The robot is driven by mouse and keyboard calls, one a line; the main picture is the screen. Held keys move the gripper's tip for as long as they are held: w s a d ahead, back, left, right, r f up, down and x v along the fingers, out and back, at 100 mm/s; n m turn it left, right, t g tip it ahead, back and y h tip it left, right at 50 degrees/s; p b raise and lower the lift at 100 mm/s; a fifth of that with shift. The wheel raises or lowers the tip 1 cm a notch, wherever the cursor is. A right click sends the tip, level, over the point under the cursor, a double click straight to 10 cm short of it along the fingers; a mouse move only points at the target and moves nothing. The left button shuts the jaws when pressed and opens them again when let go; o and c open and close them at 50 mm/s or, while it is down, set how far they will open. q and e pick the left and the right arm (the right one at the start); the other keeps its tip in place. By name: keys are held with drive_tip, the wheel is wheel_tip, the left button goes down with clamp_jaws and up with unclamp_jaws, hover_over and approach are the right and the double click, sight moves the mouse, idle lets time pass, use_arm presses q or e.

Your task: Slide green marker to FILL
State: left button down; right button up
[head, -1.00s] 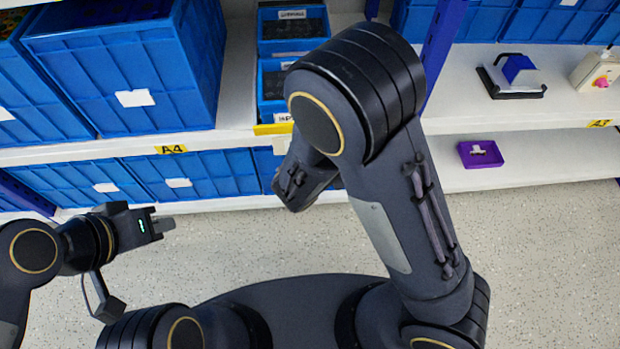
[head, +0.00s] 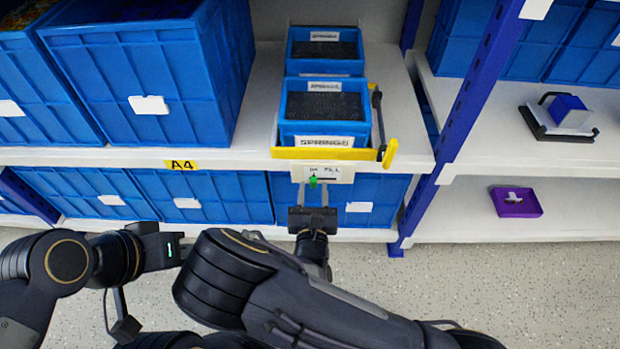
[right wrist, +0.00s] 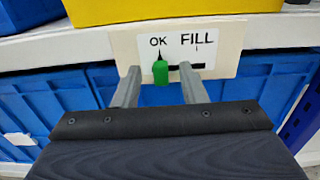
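The green marker (head: 313,182) sits on a white label plate (head: 342,174) fixed to the front of the shelf edge. In the right wrist view the green marker (right wrist: 160,72) is under the word OK, at the left end of a short dark slot. FILL is printed at the right. My right gripper (head: 313,190) is in front of the plate. In the right wrist view it (right wrist: 161,88) is open, its two fingers apart on either side of the marker with gaps. Contact is not visible. My left gripper (head: 178,250) is at the lower left, away from the plate; its fingers are unclear.
Blue SPRINGS bins (head: 322,112) stand on the shelf above the plate, beside a yellow-and-black tool (head: 388,150). Blue crates (head: 236,198) fill the shelf below, behind my right gripper. A blue upright post (head: 465,115) stands to the right. A purple tray (head: 517,203) lies farther right.

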drive_tip(key=shift+w, duration=0.6)
use_arm(q)
drive_tip(key=shift+w+a+f, duration=0.1)
drive_tip(key=shift+w+a, duration=0.15)
drive_tip(key=shift+w, duration=0.25)
use_arm(e)
clamp_jaws()
drive_tip(key=shift+d, duration=0.1)
